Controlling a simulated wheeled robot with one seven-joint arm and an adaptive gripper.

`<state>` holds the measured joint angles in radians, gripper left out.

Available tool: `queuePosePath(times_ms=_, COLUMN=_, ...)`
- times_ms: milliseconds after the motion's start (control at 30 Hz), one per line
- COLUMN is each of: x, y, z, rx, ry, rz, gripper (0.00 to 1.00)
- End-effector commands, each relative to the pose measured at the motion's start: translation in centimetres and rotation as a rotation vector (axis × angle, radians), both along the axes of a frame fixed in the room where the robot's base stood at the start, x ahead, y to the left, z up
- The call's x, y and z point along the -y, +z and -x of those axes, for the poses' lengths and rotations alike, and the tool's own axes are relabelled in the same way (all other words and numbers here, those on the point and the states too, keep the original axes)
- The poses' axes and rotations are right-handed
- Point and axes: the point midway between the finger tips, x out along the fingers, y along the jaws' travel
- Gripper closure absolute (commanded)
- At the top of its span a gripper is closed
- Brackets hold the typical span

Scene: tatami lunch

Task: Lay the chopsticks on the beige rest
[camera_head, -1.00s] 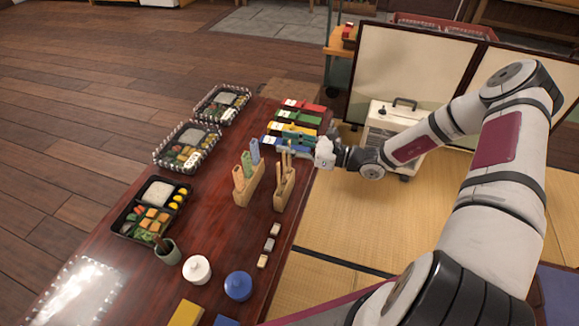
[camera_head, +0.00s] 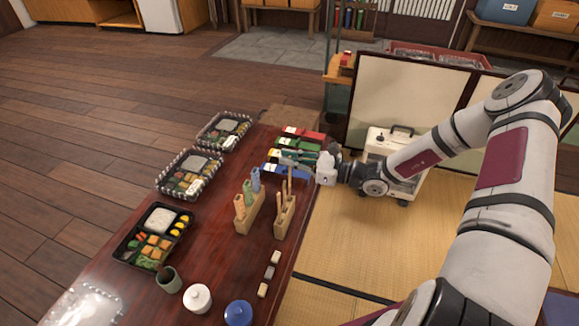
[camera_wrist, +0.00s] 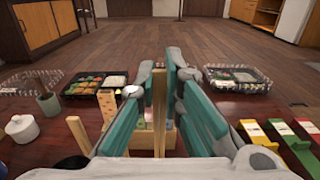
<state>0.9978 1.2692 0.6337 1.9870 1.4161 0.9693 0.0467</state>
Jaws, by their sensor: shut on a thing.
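My gripper (camera_head: 292,160) is at the far part of the table, above the front-right wooden holder (camera_head: 285,218). In the wrist view its teal fingers (camera_wrist: 160,85) are shut on a slim upright wooden pair of chopsticks (camera_wrist: 160,105). In the head view the chopsticks (camera_head: 289,182) hang below the fingertips over the holder; I cannot tell whether their lower ends are clear of it. Small rests lie in a row in front of the holder: a pale one (camera_head: 276,257), a grey one (camera_head: 269,272) and a beige one (camera_head: 263,290).
Red, green, yellow and blue boxes (camera_head: 290,172) lie behind. Bento trays (camera_head: 150,238) line the left side. A white jar (camera_head: 198,298) and blue jar (camera_head: 238,312) stand nearer. The tabletop around the rests is clear.

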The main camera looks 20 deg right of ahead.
Motion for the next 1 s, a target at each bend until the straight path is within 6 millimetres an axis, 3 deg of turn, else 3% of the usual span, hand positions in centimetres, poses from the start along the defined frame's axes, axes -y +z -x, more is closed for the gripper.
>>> queuePosePath(times_ms=100, x=0.0, y=2.5, z=0.0, rx=0.001, ry=0.0, rz=0.001, gripper=1.0)
queuePosePath(times_ms=300, x=0.0, y=4.6, z=0.0, rx=0.0, ry=0.0, rz=-0.001, gripper=1.0)
queuePosePath(times_ms=1000, x=0.0, y=8.5, z=0.0, rx=0.0, ry=0.0, rz=-0.001, gripper=1.0)
